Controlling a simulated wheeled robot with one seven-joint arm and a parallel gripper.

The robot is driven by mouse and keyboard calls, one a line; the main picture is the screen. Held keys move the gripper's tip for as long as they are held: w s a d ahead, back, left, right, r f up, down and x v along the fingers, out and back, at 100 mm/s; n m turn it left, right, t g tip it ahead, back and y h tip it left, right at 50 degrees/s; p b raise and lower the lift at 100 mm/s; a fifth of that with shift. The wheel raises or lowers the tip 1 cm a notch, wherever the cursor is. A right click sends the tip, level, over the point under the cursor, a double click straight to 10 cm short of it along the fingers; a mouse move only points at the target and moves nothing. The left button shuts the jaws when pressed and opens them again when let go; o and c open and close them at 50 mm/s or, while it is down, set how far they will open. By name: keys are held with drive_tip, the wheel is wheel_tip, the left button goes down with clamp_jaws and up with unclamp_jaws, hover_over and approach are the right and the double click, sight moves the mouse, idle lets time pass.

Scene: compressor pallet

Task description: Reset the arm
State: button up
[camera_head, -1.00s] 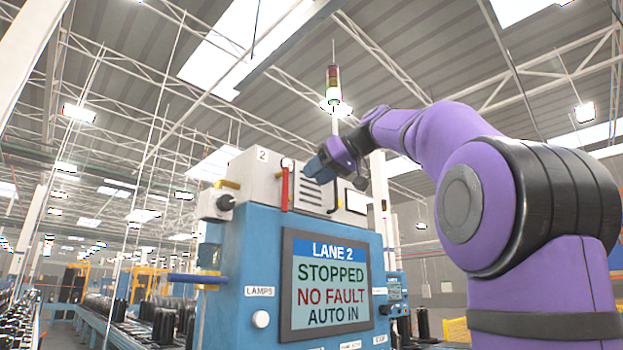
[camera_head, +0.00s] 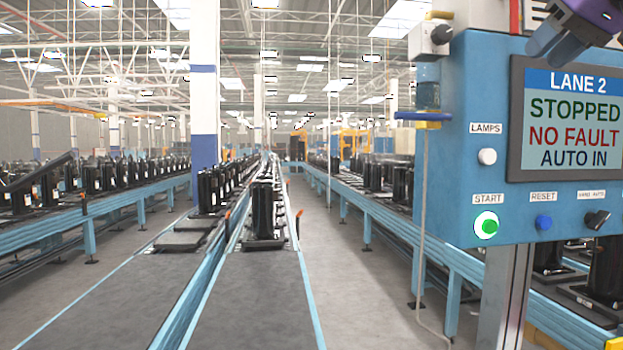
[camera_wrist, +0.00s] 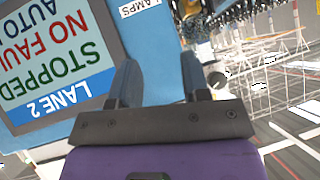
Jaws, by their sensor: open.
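My gripper (camera_wrist: 158,72) shows in the wrist view with its two dark fingers apart and nothing between them. In the head view, part of my gripper (camera_head: 552,46) shows at the top right, in front of the blue control box (camera_head: 455,150); the rest of my arm is cut off. The box's screen (camera_head: 571,118) reads LANE 2, STOPPED, NO FAULT, AUTO IN. The screen (camera_wrist: 58,50) appears upside down at the left of the wrist view. I cannot tell whether the fingers touch the box.
The box has a white lamps button (camera_head: 487,157), a lit green start button (camera_head: 486,226), a blue reset button (camera_head: 544,222) and a black selector (camera_head: 597,219). A conveyor (camera_head: 262,260) with black compressors (camera_head: 263,212) runs away at centre. Grey floor (camera_head: 350,270) lies open beside it.

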drive_tip(key=s+a+f+g+h, duration=0.1)
drive_tip(key=s+a+f, duration=0.3)
drive_tip(key=f, duration=0.8)
drive_tip(key=s+a+f+g+h, duration=0.1)
drive_tip(key=s+a+f, duration=0.3)
drive_tip(key=f, duration=0.8)
drive_tip(key=s+a+f+g+h, duration=0.1)
drive_tip(key=s+a+f+g, duration=0.2)
drive_tip(key=s+f, duration=0.4)
wheel_tip(320, 180, down, 5)
drive_tip(key=shift+s+a+r, duration=0.1)
drive_tip(key=shift+s+a, duration=0.1)
drive_tip(key=shift+a, duration=0.4)
